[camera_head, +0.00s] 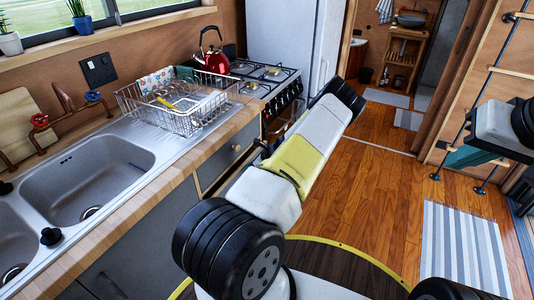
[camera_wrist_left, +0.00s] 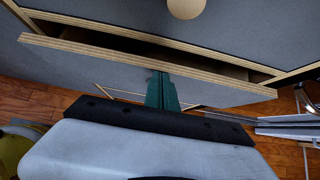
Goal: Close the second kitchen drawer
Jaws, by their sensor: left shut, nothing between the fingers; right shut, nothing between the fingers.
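A grey drawer with a pale plywood top edge (camera_wrist_left: 120,62) stands slightly open in the left wrist view, with a dark gap behind its front. Another grey front (camera_wrist_left: 110,14) with a round wooden knob (camera_wrist_left: 187,8) is above it. My left gripper (camera_wrist_left: 162,92) is shut and empty, its teal fingers at the open drawer's front; I cannot tell if they touch it. In the head view my left arm hides this gripper and most of the drawer. An upper grey drawer front (camera_head: 225,158) shows below the counter. My right gripper (camera_head: 472,157) is shut and empty at the right, away from the drawers.
The wooden counter edge (camera_head: 115,228) runs above the drawers, with a sink (camera_head: 90,180) and dish rack (camera_head: 185,105) on top. A stove (camera_head: 265,80) stands beyond. Wooden floor (camera_head: 365,205) is open to the right, with a striped rug (camera_head: 462,250).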

